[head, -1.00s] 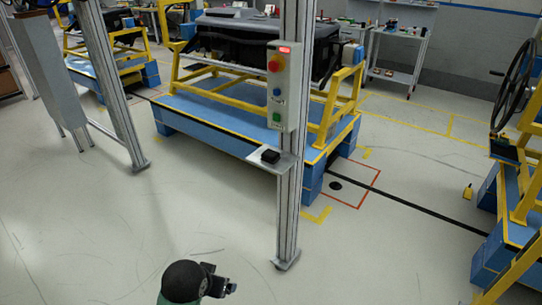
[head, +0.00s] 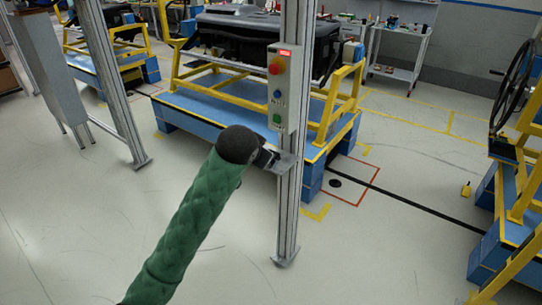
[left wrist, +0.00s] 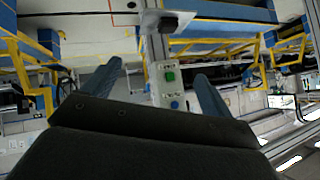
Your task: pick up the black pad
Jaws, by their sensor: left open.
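The black pad (left wrist: 168,24) shows in the left wrist view as a small dark block on a light metal shelf (left wrist: 184,18) fixed to the post. In the head view my left gripper (head: 267,158) is in front of the shelf and hides the pad or blends with it. In the left wrist view the two blue fingers of this gripper (left wrist: 158,70) are spread apart with nothing between them. The pad lies beyond the fingertips, near the top of that view, apart from them. My right gripper is in neither view.
The metal post (head: 289,200) stands right beside my left gripper. A control box (head: 278,88) with red, blue and green buttons hangs on the post just above the shelf. A blue and yellow platform (head: 215,110) stands behind. The floor in front is clear.

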